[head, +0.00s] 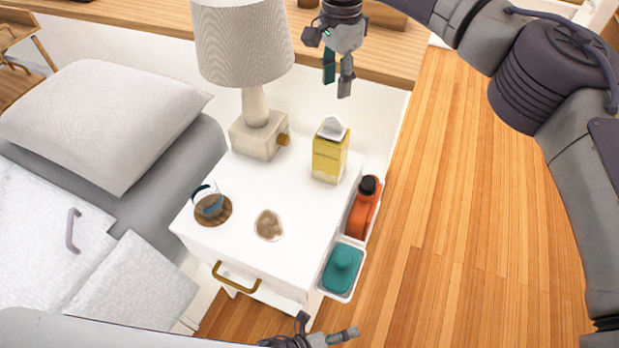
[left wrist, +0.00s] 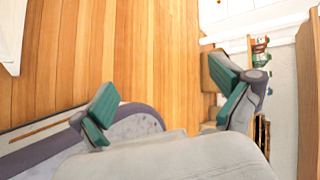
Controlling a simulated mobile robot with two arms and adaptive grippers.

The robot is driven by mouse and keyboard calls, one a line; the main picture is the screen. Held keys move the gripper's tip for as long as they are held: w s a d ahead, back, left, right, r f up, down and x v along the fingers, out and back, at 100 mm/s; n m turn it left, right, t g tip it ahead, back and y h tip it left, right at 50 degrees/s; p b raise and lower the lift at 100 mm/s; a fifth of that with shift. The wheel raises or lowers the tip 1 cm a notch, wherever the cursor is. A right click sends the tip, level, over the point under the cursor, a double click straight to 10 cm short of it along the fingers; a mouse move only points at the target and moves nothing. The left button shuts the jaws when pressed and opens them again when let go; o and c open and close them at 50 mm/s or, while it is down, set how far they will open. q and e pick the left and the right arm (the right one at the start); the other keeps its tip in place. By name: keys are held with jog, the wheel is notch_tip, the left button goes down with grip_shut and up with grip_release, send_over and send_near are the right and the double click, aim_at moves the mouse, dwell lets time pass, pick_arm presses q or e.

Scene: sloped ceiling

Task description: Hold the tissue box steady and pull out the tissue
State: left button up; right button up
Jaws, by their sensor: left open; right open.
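The tissue box (head: 328,160) is yellow and stands upright on the white nightstand (head: 290,208), near its back right edge. A white tissue (head: 333,127) sticks up from its top. My right gripper (head: 338,84) is open and empty, pointing down above and behind the box, apart from the tissue. My left gripper (head: 330,326) is low at the bottom edge of the head view, in front of the nightstand and partly cut off. Its two teal-padded fingers are spread with nothing between them in the left wrist view (left wrist: 170,108). The box is not in that view.
A lamp (head: 257,135) stands left of the box. A glass on a wooden coaster (head: 213,211) and a small dish (head: 269,225) are nearer the front. Side bins hold an orange bottle (head: 361,207) and a teal item (head: 342,268). A bed with a pillow (head: 110,120) is at left.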

pick_arm(q)
jog(key=s+d+r+m+g+h, duration=0.1)
jog(key=s+d+r+m+h, duration=0.15)
jog(key=d+r, duration=0.5)
jog(key=s+d+r+m+g+h, duration=0.1)
jog(key=s+d+r+h, duration=0.25)
jog(key=d+r, duration=0.35)
jog(key=w+d+r+n+t+y, duration=0.1)
jog(key=w+d+r+n+t, duration=0.35)
jog(key=w+r+n, duration=0.45)
jog(key=n+t+y, duration=0.6)
jog(key=n+y, duration=0.5)
jog(key=n, duration=1.3)
send_near(331, 152)
notch_tip(331, 152, down, 2)
jog(key=w, duration=0.1)
jog(key=shift+m+g, duration=0.25)
jog(key=x, duration=0.8)
jog(key=a+f+x, duration=0.1)
jog(key=x, duration=0.4)
jog(key=shift+w, duration=0.1)
jog(key=shift+r, duration=0.1)
jog(key=c, duration=1.3)
